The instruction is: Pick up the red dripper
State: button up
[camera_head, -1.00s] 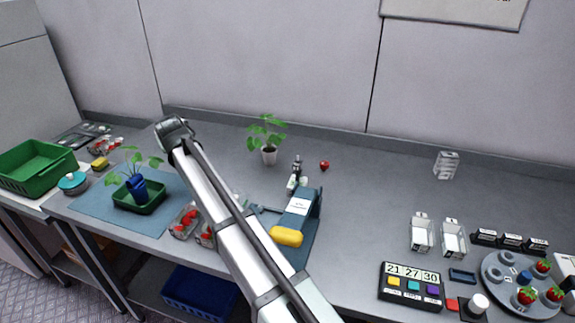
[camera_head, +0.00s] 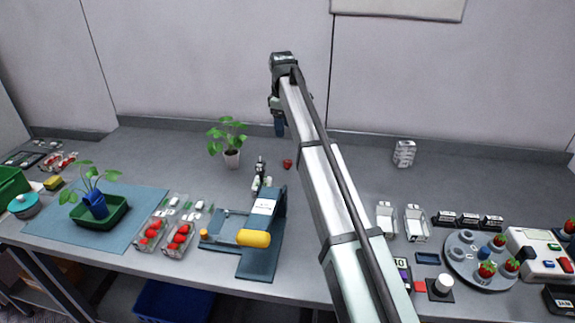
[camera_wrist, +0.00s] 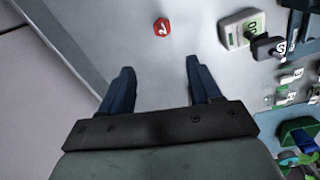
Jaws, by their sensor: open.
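In the wrist view the red dripper (camera_wrist: 162,27) shows from above as a red hexagon with a white mark. My gripper (camera_head: 279,130) hangs above the bench near the red dripper, apart from it. In the wrist view my gripper (camera_wrist: 160,70) has its two blue fingers spread with nothing between them. The dripper lies beyond the fingertips, roughly centred between them.
The back wall is behind.

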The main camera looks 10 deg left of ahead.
jog(key=d, duration=0.2)
send_over(288, 162)
jog(key=shift+n+g, duration=0.3)
jog(key=shift+n, duration=0.1)
jog(key=f, duration=0.8)
jog(key=shift+w+d+f, duration=0.1)
jog(key=shift+w+f, duration=0.1)
jog(key=shift+s+a+f, duration=0.1)
jog(key=shift+f, duration=1.2)
jog(key=shift+a+f, duration=0.1)
jog(key=shift+f, duration=1.2)
jog(key=c, duration=1.1)
